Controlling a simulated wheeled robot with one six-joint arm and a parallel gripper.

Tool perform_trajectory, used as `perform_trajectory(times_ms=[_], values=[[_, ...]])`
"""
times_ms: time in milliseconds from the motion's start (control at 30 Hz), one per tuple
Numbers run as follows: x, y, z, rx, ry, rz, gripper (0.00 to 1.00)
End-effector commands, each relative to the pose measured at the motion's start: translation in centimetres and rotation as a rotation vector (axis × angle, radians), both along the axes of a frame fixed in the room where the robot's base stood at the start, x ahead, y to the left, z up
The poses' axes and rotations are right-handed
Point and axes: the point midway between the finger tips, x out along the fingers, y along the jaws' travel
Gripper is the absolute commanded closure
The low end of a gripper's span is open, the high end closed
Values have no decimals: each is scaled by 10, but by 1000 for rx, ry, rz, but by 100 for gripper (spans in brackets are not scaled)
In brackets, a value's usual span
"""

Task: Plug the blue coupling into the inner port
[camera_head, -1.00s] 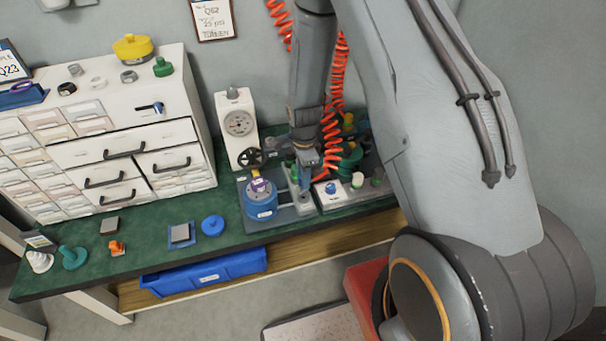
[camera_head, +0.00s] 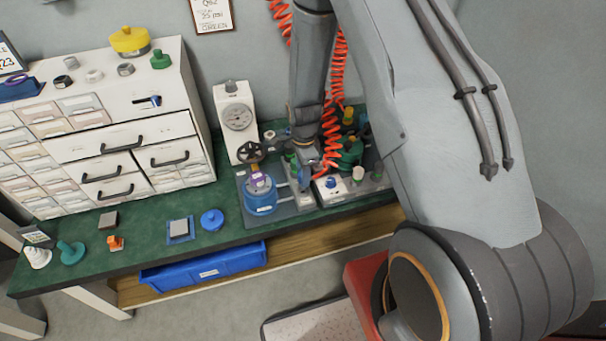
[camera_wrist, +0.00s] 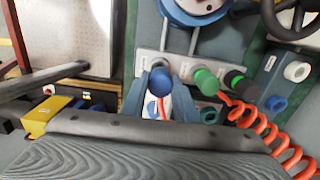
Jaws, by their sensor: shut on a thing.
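The blue coupling (camera_wrist: 159,80) shows in the wrist view as a round blue cap between the two blue-grey fingers of my gripper (camera_wrist: 159,98). My gripper is shut on it. A pale port block (camera_wrist: 180,66) with labels lies directly behind the coupling, with a green coupling (camera_wrist: 205,80) and a dark one (camera_wrist: 235,82) to its right. Whether the blue coupling is seated in a port cannot be told; the inner port is not clearly visible. In the head view my gripper (camera_head: 304,172) is low over the fixture, beside the blue round vessel (camera_head: 260,198), and hides the coupling.
An orange coiled hose (camera_wrist: 255,122) runs close to the right of my gripper. A black handwheel (camera_head: 251,152) and a white gauge stand (camera_head: 237,118) are near the fixture. A white drawer cabinet (camera_head: 135,135) stands left. The front left of the green bench (camera_head: 140,235) has free room.

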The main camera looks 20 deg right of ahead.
Motion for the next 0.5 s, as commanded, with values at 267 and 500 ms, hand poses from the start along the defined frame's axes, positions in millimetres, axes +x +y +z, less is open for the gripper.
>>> perform_trajectory(times_ms=[267,500], values=[[0,0,0,0,0,0,97],[0,0,-3,0,0,0,97]])
